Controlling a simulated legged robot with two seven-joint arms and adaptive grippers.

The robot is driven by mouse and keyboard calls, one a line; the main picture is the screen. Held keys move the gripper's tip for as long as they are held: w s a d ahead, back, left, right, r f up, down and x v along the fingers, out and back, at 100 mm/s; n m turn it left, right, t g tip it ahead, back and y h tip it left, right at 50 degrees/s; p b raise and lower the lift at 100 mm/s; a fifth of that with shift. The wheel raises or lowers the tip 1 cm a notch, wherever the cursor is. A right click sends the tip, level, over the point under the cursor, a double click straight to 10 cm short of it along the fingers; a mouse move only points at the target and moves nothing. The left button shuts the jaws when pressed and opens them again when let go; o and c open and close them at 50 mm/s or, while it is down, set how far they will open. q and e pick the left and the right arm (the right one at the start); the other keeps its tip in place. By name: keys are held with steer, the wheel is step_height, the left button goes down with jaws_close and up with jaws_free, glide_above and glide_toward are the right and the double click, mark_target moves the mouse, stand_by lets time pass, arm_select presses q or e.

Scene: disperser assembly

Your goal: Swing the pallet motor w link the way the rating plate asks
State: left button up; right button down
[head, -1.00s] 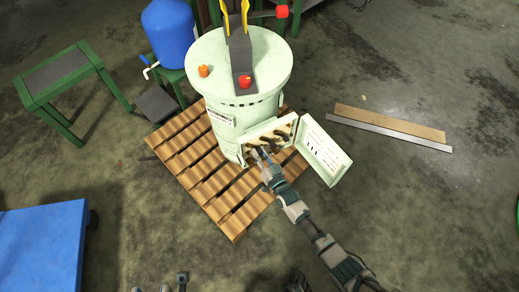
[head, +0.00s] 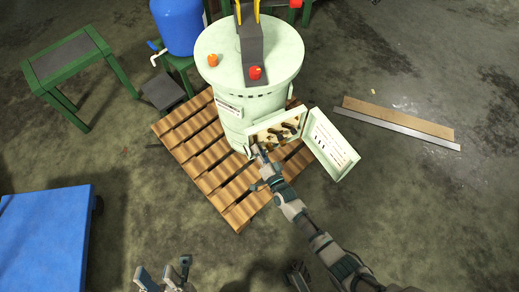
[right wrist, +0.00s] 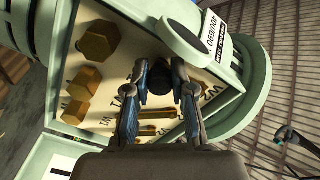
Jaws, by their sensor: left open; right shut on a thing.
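The pale green pallet motor (head: 240,85) stands upright on a wooden pallet (head: 200,165). Its terminal box (head: 296,113) is open, showing several brass bolts and links; the right wrist view shows the bolts (right wrist: 98,42) and markings such as W1 and W2. A white label (head: 229,107) is on the motor's side; its text is too small to read. My right gripper (head: 257,148) is at the box's left end; in the right wrist view its fingers (right wrist: 160,78) are closed on a dark piece, apparently the w link, mostly hidden. My left gripper (head: 164,277) is open and empty at the bottom edge.
The box's door (head: 331,145) hangs open to the right, with a printed card inside. A blue tank (head: 178,25) and a green-framed stand (head: 65,60) are behind left. A blue platform (head: 45,240) is at lower left.

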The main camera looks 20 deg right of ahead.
stand_by(0.4)
steer(key=c, duration=1)
jaws_free()
steer(key=shift+o, duration=0.2)
